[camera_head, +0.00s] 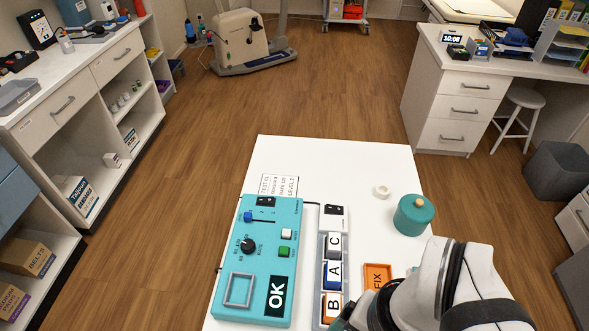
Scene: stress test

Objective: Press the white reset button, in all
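The teal control box (263,211) lies on the white table (335,158). Nothing covers the white button. My gripper (345,321) is at the bottom edge, below and right of the box, and appears apart from the white button. Its fingers are mostly cut off by the frame, so I cannot tell whether it is open or shut.

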